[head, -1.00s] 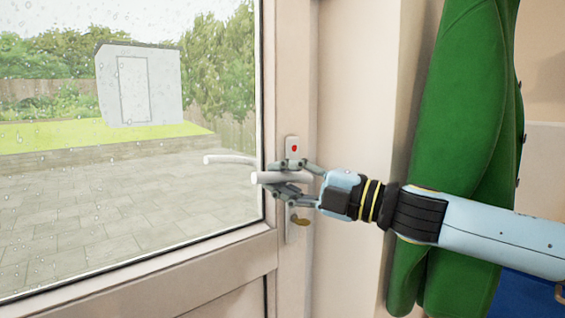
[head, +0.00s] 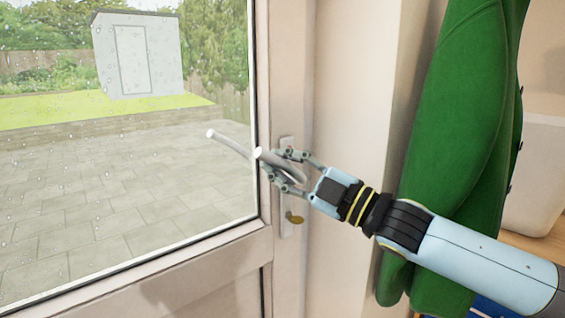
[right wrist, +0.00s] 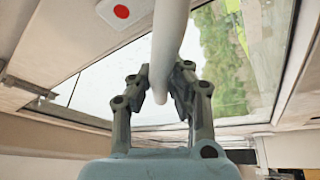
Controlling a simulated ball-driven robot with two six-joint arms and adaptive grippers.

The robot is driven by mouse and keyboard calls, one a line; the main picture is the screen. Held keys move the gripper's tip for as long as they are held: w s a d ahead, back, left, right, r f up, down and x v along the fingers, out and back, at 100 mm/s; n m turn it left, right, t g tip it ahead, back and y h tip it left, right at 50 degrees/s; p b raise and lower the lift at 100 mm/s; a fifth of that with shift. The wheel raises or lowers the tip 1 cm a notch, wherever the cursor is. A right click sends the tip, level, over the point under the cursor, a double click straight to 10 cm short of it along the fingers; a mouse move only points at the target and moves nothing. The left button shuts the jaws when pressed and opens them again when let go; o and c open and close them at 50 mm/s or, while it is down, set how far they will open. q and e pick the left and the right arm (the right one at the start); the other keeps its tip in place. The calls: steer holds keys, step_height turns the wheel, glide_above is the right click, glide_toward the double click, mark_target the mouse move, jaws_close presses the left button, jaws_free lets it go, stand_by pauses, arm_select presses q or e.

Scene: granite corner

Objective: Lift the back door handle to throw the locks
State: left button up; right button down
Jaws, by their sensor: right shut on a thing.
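The white door handle (head: 268,158) is a lever on a narrow plate (head: 288,225) on the door's edge stile. Its free end points left and is tilted upward in the head view. My right gripper (head: 283,168) is shut around the lever, and its fingers cover part of the plate. In the right wrist view the handle (right wrist: 168,45) runs between the two fingers (right wrist: 163,90). A red dot (right wrist: 121,11) shows on the white plate there. A brass key or thumb-turn (head: 295,218) sits low on the plate. My left gripper is out of view.
A second pale lever (head: 228,143) shows through the wet glass, tilted the same way. The door frame (head: 350,100) stands to the right of the handle. A green coat (head: 460,120) hangs beside my right arm. A white bin-like object (head: 537,180) stands at far right.

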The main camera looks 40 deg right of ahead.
stand_by(0.3)
steer(key=c, duration=1.2)
jaws_free()
steer(key=v, duration=1.2)
steer(key=shift+f, duration=0.15)
steer(key=shift+a+f, duration=0.1)
